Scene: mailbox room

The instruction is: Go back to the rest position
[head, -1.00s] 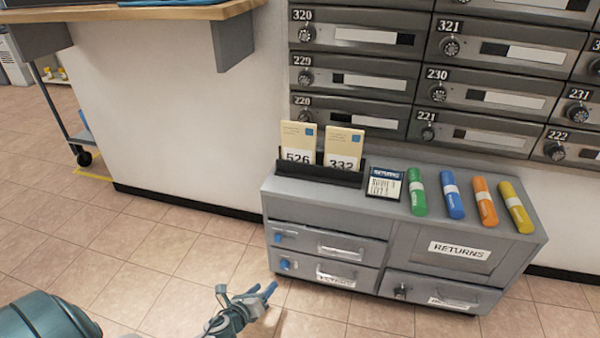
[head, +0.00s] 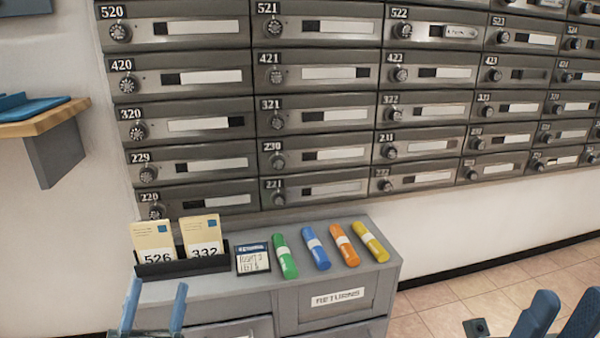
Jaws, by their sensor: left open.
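My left gripper (head: 153,308) shows at the bottom left of the head view, its two blue fingers pointing up and spread apart with nothing between them. It is in front of the grey returns cabinet (head: 350,318), below the card holder. My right gripper (head: 560,318) shows at the bottom right corner, its two blue fingers apart and empty, over the floor to the right of the cabinet. The lower parts of both grippers are cut off by the frame edge.
On the cabinet stand a black holder (head: 182,266) with cards 526 and 332, a small sign (head: 252,259), and green (head: 285,257), blue (head: 316,248), orange (head: 344,245) and yellow (head: 370,241) tubes. Mailboxes (head: 320,110) fill the wall. A wooden counter (head: 45,122) juts in at left.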

